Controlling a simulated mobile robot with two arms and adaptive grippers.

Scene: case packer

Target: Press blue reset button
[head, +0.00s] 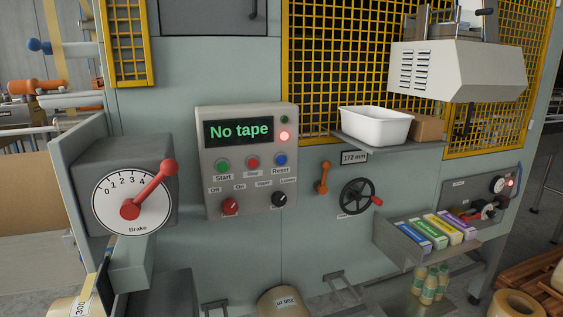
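The blue reset button (281,159) is on the grey control panel (247,190), above the label "Reset". A green button (223,165) labelled "Start" and a red button (253,163) labelled "Stop" are to its left. The panel's screen (238,132) reads "No tape" in green. A red lamp (284,136) glows above the blue button, and a dark green lamp (284,119) is above that. Neither of my grippers shows in the head view.
A brake dial (128,205) with a red lever sticks out at left. Below the panel's buttons are red (230,207) and black (279,199) knobs. A handwheel (357,197), a shelf with a white bin (376,126) and a tray of coloured boxes (435,232) stand right.

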